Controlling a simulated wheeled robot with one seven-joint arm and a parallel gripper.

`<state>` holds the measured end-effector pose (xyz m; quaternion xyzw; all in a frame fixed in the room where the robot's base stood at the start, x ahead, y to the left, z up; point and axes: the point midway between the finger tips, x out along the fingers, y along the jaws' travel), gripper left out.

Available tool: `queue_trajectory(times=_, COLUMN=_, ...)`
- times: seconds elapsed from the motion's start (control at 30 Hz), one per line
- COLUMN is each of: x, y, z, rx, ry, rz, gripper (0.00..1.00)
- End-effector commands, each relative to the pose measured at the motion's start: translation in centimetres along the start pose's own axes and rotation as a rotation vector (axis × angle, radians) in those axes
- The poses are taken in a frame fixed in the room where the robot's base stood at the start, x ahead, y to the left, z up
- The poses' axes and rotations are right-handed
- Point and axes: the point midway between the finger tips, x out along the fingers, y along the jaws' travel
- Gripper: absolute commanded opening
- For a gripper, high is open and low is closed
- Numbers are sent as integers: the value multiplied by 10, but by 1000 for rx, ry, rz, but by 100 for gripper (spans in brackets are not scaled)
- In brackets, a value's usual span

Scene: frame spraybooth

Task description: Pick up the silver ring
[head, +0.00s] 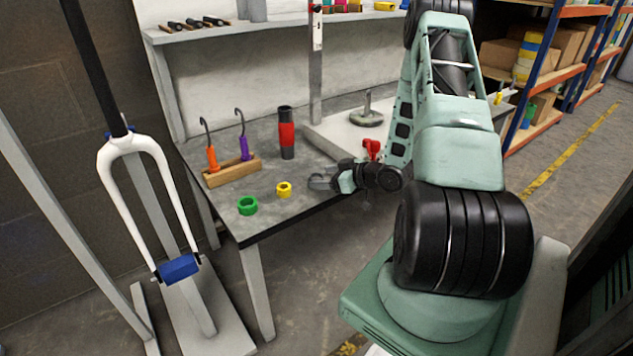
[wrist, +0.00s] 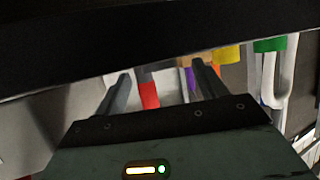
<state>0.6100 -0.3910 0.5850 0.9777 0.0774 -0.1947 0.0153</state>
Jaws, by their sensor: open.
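I cannot make out a silver ring for certain in either view. A green ring (head: 247,205) and a yellow ring (head: 284,189) lie on the grey workbench near its front left corner. My gripper (head: 319,181) is at the bench's front edge, right of the yellow ring. In the wrist view its two fingers (wrist: 160,88) are spread apart with nothing held between them. The yellow ring (wrist: 228,53) and green ring (wrist: 270,45) show beyond the right finger. A wide dark band hides the upper part of that view.
A wooden block (head: 232,171) holds orange- and purple-handled hooks. A red and black cylinder (head: 286,133) stands behind my gripper. A grey disc with a post (head: 366,117) stands on a pale slab. A white bicycle fork (head: 140,150) stands left of the workbench (head: 300,208).

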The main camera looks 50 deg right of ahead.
Motion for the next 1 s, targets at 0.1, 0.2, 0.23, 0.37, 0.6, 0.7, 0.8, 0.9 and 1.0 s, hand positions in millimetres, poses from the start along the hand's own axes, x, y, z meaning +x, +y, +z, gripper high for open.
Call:
queue_trajectory(times=0.1, x=8, y=0, z=0, rx=0, ry=1, rz=2, gripper=71)
queue_trajectory(times=0.2, x=7, y=0, z=-1, rx=0, ry=0, rz=2, gripper=71)
queue_trajectory(times=0.23, x=7, y=0, z=-1, rx=0, ry=0, rz=2, gripper=71)
queue_trajectory(times=0.37, x=7, y=0, z=-1, rx=0, ry=0, rz=2, gripper=46)
queue_trajectory(times=0.6, x=7, y=0, z=-1, rx=0, ry=0, rz=2, gripper=23)
queue_trajectory(times=0.7, x=7, y=0, z=-1, rx=0, ry=0, rz=2, gripper=23)
queue_trajectory(times=0.8, x=7, y=0, z=-1, rx=0, ry=0, rz=2, gripper=23)
queue_trajectory(times=0.9, x=6, y=0, z=-4, rx=0, ry=0, rz=1, gripper=23)
queue_trajectory(times=1.0, x=3, y=0, z=-11, rx=-1, ry=0, rz=1, gripper=23)
